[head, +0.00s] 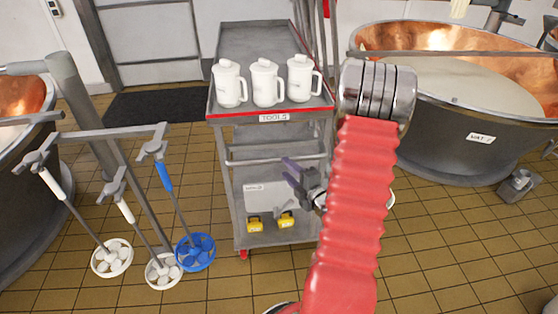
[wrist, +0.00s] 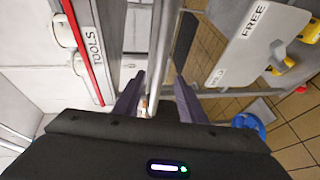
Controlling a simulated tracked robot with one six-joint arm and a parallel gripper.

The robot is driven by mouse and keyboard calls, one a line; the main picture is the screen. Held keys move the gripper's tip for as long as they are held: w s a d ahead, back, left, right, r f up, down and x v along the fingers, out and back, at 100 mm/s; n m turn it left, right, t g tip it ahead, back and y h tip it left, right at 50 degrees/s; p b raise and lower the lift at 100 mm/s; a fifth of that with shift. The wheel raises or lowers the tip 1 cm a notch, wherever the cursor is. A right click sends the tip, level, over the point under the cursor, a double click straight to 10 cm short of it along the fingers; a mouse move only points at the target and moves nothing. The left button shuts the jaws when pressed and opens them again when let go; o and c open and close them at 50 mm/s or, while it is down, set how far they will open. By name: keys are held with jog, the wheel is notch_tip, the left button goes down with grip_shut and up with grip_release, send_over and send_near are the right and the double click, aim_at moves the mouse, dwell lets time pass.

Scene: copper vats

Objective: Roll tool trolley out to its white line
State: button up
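The tool trolley (head: 270,116) is a grey metal cart with a red front edge and a TOOLS label, standing in the middle of the head view. Its horizontal handle bar (head: 262,160) runs across the front below the top tray. My gripper (head: 288,170) is at the right part of the bar, with its purple fingers apart. In the wrist view the bar (wrist: 160,50) runs between the open fingers of my gripper (wrist: 160,85); I cannot tell whether they touch it. My red-sleeved arm hides the trolley's lower right. I see no white line.
Three white jugs (head: 265,83) stand on the trolley's top. Yellow items (head: 286,220) sit on its lower shelf. A rack (head: 110,132) with hanging stirrers is at left. A copper vat (head: 450,130) is at right. Tiled floor (head: 215,285) is clear in front.

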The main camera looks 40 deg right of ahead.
aim_at(279, 162)
jog(key=x, duration=0.7)
jog(key=shift+w+d, duration=0.1)
jog(key=shift+w, duration=0.1)
jog(key=shift+c, duration=0.3)
jog(key=shift+f, duration=0.1)
grip_shut()
